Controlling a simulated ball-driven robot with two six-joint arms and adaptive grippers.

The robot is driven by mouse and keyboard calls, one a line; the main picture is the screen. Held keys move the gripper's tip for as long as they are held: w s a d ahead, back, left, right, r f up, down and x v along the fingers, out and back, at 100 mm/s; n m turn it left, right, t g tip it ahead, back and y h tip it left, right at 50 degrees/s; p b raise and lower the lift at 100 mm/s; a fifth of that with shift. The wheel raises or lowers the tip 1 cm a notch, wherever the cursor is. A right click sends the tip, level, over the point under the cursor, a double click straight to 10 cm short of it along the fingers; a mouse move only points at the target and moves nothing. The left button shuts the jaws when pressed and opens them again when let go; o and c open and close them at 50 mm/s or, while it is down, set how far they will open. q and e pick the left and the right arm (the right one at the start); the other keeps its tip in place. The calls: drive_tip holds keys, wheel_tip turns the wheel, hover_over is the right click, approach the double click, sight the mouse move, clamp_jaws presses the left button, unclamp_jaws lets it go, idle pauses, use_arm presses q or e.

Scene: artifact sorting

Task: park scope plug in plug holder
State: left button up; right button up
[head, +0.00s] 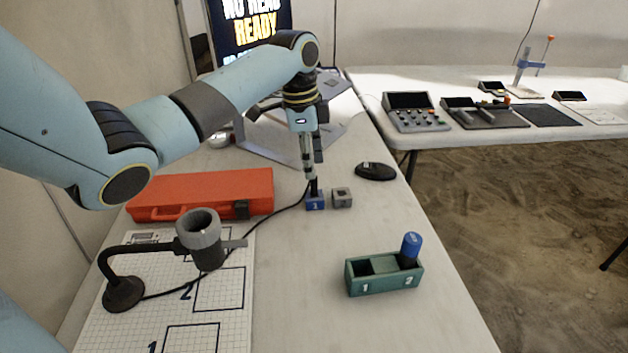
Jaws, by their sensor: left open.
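The scope (203,240) is a grey cylinder on a black bent stand over the white grid mat. Its black cable (262,228) runs across the table to the small blue block marked 1 (315,201). A dark piece (313,186), probably the scope plug, stands upright at the top of this block; the fingers partly hide it. A small grey block (342,198) with a dark opening on top sits just right of the blue one; I cannot tell which is the plug holder. My left gripper (311,175) points down right above the blue block, open around or beside the dark piece.
A red case (200,194) lies left of the blocks. A green two-compartment tray (384,283) holds a blue-topped cylinder (411,246) in compartment 2. A screen (250,30) stands at the back. The front right table area is clear.

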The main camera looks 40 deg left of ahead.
sight(314, 195)
use_arm(q)
drive_tip(key=shift+w+f, duration=0.1)
drive_tip(key=shift+f, duration=0.75)
drive_tip(key=f, duration=0.3)
drive_tip(key=shift+w+d+f+b, duration=0.15)
drive_tip(key=shift+w+f+b, duration=0.05)
drive_tip(key=shift+f+b, duration=0.15)
drive_tip(key=shift+f, duration=0.4)
clamp_jaws()
use_arm(e)
drive_tip(key=shift+a+f, duration=0.1)
drive_tip(key=shift+f, duration=0.3)
